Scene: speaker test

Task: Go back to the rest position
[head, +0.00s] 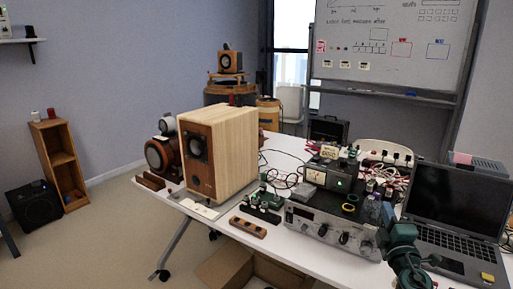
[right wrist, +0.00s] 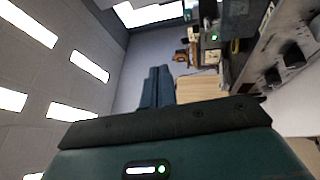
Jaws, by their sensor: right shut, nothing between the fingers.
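My right gripper (head: 403,235) shows at the lower right of the head view, in front of the laptop and beside the grey amplifier. It is dark green. In the right wrist view its two fingers (right wrist: 158,72) lie side by side, shut with nothing between them. That view looks along the fingers toward the room, with the ceiling lights at the left. My left gripper is in neither view.
The white table (head: 235,238) carries a wooden speaker (head: 222,150), the amplifier (head: 335,228), a meter box (head: 330,175), cables and a laptop (head: 455,215) close to my right gripper. A cardboard box (head: 225,268) is below. Floor is free at the left.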

